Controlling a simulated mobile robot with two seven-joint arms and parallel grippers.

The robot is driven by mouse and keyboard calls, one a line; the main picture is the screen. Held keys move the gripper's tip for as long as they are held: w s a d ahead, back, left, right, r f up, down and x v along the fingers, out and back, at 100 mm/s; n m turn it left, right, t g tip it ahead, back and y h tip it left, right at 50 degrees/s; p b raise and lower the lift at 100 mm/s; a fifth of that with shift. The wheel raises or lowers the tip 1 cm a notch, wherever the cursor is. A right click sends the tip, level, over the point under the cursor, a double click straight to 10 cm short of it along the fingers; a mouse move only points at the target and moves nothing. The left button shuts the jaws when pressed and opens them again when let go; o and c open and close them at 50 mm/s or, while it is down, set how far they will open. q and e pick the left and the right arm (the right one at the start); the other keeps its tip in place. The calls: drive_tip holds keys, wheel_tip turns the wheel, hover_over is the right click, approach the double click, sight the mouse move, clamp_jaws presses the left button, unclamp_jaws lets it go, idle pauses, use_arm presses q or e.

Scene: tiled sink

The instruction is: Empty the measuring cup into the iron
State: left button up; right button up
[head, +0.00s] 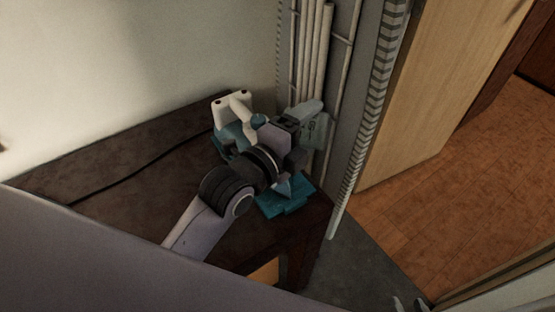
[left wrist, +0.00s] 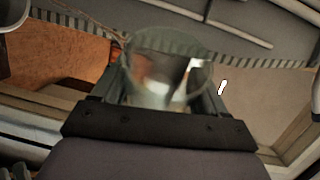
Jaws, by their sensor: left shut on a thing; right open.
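The iron (head: 286,199), teal with a white handle section, is on the dark brown table near its right corner; my left arm hides its middle. My left gripper (head: 298,130) is above the iron, shut on the clear measuring cup (head: 316,130). The cup's dark markings show, and it looks tilted, but its contents cannot be made out. In the left wrist view the glass cup (left wrist: 165,68) is between the fingers of my left gripper (left wrist: 163,95). Only the tips of my right gripper (head: 411,305) show at the bottom edge of the head view, apart from the table and open.
The dark table (head: 120,160) carries a black cord (head: 130,177) running left. Pale vertical pipes (head: 313,60) and a wall edge stand close behind the cup. A wooden door (head: 430,90) and tiled floor (head: 480,165) lie to the right.

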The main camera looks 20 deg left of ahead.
use_arm(q)
drive_tip(key=shift+d+r+n, duration=0.1)
drive_tip(key=shift+n, duration=0.2)
drive_tip(key=shift+s+r+n, duration=0.1)
drive_tip(key=shift+n, duration=0.2)
